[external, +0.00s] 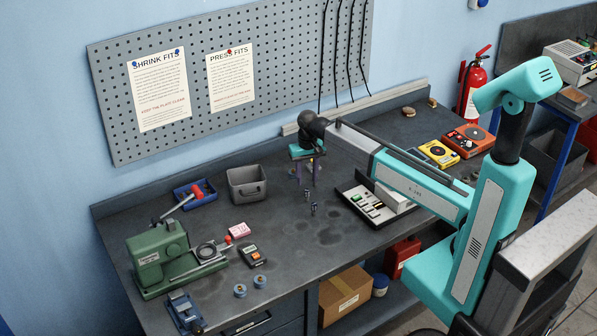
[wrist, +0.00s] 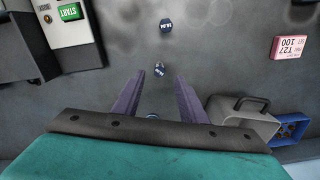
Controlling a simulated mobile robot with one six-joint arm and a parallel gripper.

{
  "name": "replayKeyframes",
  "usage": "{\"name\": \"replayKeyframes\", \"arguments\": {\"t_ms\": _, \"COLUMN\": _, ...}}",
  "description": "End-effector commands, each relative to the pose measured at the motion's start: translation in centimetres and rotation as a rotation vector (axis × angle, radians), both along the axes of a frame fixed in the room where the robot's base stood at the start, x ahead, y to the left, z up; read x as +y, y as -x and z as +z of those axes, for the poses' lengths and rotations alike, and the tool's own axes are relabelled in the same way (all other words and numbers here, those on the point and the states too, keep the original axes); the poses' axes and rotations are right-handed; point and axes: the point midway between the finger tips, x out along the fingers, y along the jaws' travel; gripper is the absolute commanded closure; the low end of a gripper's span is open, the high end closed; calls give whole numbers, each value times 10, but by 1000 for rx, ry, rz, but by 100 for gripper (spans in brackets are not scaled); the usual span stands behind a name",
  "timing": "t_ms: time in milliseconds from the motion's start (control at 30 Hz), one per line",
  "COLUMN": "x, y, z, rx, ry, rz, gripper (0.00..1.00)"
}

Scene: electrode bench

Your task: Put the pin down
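Two small dark pins with pale labels stand on the bench. In the external view the nearer pin (external: 313,209) is a little in front of the other pin (external: 307,194); in the wrist view they show as one pin (wrist: 166,25) near the top and one (wrist: 159,70) just ahead of my fingertips. My gripper (external: 307,183) points down above the bench, behind both pins. Its purple fingers (wrist: 159,76) are apart, with no pin visibly clamped between them. A small bluish round thing (wrist: 152,116) shows between the finger bases, mostly hidden by the gripper body; I cannot tell what it is.
A grey bin (external: 247,184) and blue tray (external: 195,193) stand at the back left. A pink box (external: 239,230) and the green press (external: 160,250) are left. A black tray with a panel (external: 368,203) is right. The bench around the pins is clear.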

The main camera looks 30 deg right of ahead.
Motion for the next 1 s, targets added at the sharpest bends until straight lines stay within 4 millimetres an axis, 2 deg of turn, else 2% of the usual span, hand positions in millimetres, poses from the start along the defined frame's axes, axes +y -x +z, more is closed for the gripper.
{"name": "replayKeyframes", "arguments": {"t_ms": 33, "x": 0, "y": 0, "z": -11, "rx": 1, "ry": 0, "rz": 0, "gripper": 62}}
{"name": "replayKeyframes", "arguments": {"t_ms": 200, "x": 0, "y": 0, "z": -25, "rx": 1, "ry": 1, "rz": 0, "gripper": 62}}
{"name": "replayKeyframes", "arguments": {"t_ms": 733, "x": 0, "y": 0, "z": -30, "rx": 0, "ry": 0, "rz": 0, "gripper": 62}}
{"name": "replayKeyframes", "arguments": {"t_ms": 1000, "x": -1, "y": -1, "z": -51, "rx": 0, "ry": 0, "rz": 0, "gripper": 62}}
